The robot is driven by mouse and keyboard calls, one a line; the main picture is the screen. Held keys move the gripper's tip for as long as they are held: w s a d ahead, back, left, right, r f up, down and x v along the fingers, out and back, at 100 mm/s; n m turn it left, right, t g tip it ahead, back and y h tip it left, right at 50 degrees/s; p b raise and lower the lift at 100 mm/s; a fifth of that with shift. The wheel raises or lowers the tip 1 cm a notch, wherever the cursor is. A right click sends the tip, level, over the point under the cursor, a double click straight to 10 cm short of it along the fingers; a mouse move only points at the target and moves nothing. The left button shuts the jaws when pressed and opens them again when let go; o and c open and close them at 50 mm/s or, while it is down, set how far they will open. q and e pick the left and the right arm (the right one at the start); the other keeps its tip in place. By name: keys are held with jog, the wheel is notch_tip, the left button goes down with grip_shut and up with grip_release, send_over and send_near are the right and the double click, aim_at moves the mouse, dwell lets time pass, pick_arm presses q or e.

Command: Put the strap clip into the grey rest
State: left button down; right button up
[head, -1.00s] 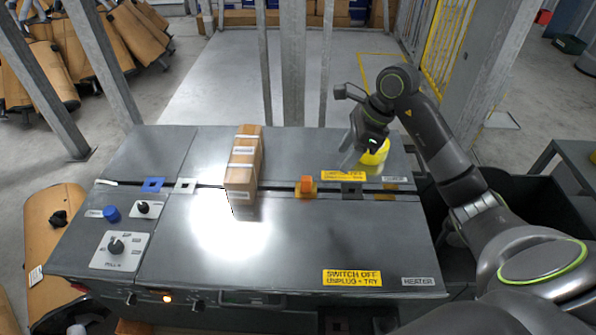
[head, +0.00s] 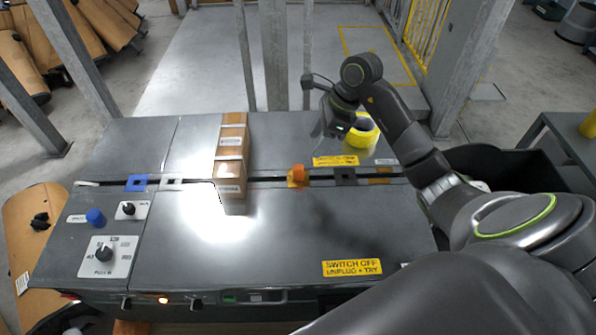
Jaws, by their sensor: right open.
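A small orange block (head: 298,171), which looks like the strap clip, sits upright on an orange-yellow square plate (head: 293,184) at the slot across the bench. A pale grey-white square rest (head: 171,184) lies on the slot left of the carton. A dark grey square rest (head: 345,176) lies on it right of the orange block. I cannot tell which of these is the grey rest. My right gripper (head: 319,130) is open and empty, above the back of the bench, behind the orange block. My left gripper is not in view.
A tall strapped carton (head: 231,160) stands across the slot. A blue square rest (head: 137,183) is farther left. A knob panel (head: 105,257) is front left. The front bench top is mostly clear.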

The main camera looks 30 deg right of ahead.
aim_at(300, 167)
jog(key=x, duration=0.7)
jog(key=shift+f, duration=0.3)
jog(key=shift+p+x, duration=0.65)
jog(key=shift+x, duration=1.95)
grip_shut()
jog(key=shift+r, duration=0.1)
notch_tip(300, 167, up, 10)
jog(key=shift+f+b, duration=0.1)
jog(key=shift+b, duration=0.25)
